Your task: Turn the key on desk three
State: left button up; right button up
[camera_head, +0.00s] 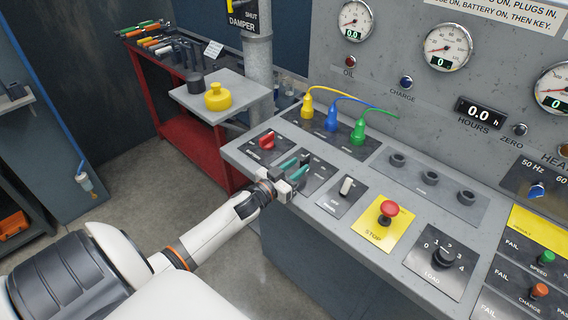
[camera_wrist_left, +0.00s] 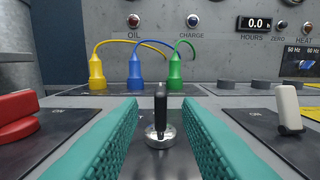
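The key (camera_wrist_left: 160,108) has a black grip that stands upright in a round silver lock on a dark plate of the desk (camera_head: 345,165). My left gripper (camera_head: 293,168) is low over the desk's front left part, at the key's plate. In the left wrist view its two teal finger pads (camera_wrist_left: 160,135) are apart, one on each side of the key, with a gap on both sides. The gripper hides most of the key in the head view. My right gripper is not in view.
A red switch (camera_head: 267,142) is left of the key, and a white toggle (camera_head: 346,186) is right of it. Yellow, blue and green plugs (camera_head: 332,118) stand behind. A red stop button (camera_head: 388,210) and a load knob (camera_head: 443,256) are further right.

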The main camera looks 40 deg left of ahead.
pick_arm(q)
jog(key=s, duration=0.6)
jog(key=shift+a+b, duration=0.25)
jog(key=shift+b, duration=0.05)
